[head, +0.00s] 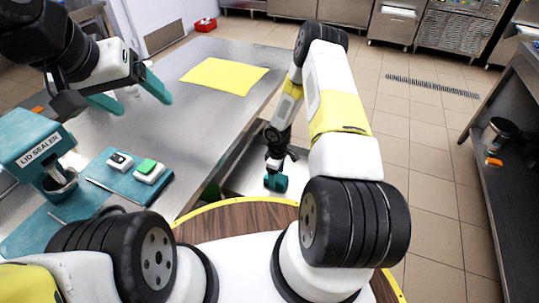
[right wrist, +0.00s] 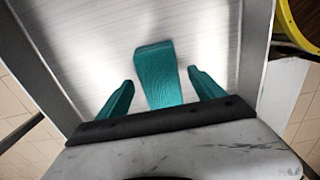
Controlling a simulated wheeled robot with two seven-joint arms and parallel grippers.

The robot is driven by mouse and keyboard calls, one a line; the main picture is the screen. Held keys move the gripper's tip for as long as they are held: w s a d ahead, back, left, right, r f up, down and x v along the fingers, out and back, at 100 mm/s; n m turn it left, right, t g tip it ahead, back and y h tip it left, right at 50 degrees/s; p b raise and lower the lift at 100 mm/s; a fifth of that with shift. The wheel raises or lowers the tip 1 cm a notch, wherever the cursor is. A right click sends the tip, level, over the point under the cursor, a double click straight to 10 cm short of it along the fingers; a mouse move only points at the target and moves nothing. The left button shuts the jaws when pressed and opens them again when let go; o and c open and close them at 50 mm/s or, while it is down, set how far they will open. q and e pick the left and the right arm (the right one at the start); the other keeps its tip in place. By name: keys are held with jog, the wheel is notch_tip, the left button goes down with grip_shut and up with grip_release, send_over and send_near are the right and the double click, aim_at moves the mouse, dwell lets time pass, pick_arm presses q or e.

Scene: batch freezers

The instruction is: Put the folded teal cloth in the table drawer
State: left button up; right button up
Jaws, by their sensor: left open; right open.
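The open table drawer (head: 240,168) is a bare metal tray jutting from under the table's right side. In the right wrist view its floor (right wrist: 88,45) fills most of the picture. The folded teal cloth (right wrist: 158,70) is a narrow strip over the drawer floor, between the two teal fingers of my right gripper (right wrist: 161,80). The fingers are spread, with a gap on each side of the cloth. In the head view my right gripper (head: 276,182) is low inside the drawer, and its teal fingers and the cloth blend together. My left gripper (head: 145,106) is open and empty above the table.
The steel table (head: 205,115) holds a yellow sheet (head: 224,75), a teal lid sealer (head: 35,150) and a teal mat (head: 118,188) with small devices. A round wooden top (head: 225,222) is close in front. A shelf unit (head: 500,190) stands at right.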

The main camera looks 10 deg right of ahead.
notch_tip(320, 180, up, 10)
notch_tip(320, 180, up, 15)
jog(key=m+t, duration=0.1)
jog(key=m, duration=0.1)
send_over(277, 177)
jog(key=w+d, duration=0.1)
jog(key=d, duration=0.1)
jog(key=s+r+m+t, duration=0.1)
jog(key=s+r+m, duration=0.25)
jog(key=r, duration=1.05)
jog(key=s+a+r+m+t+y, duration=0.1)
jog(key=s+a+r+m+t, duration=0.1)
jog(key=s+r, duration=0.7)
jog(key=s+a+r+m+t+y, duration=0.1)
jog(key=s+a+r+m+t, duration=0.1)
jog(key=s+r, duration=0.6)
jog(key=s+a+m, duration=0.1)
jog(key=s, duration=0.3)
jog(key=shift+s+r, duration=0.2)
jog(key=shift+r, duration=0.15)
